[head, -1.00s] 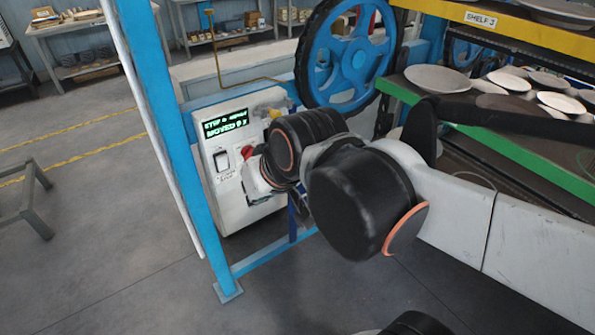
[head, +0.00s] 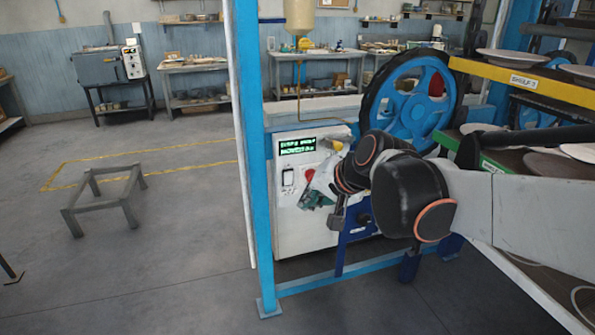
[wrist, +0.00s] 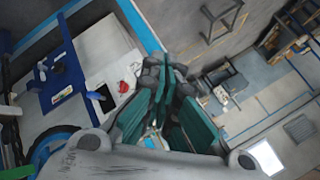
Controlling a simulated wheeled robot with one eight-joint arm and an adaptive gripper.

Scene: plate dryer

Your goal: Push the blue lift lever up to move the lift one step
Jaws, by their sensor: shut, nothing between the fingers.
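The white control box (head: 296,238) stands behind the blue post, with a green display, a switch and a red button. A dark blue plate (head: 357,228) is to the right of the box, below my wrist. My gripper (head: 313,198), with teal fingers, is in front of the box, left of the plate. It is shut and empty. In the wrist view my gripper (wrist: 163,90) appears apart from the blue piece.
A blue post (head: 255,160) and floor rail (head: 345,268) frame the box. A blue wheel (head: 415,95) and plate shelves (head: 500,75) stand to the right, close to my arm. A low metal stand (head: 103,190) is on the left floor. The floor between is clear.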

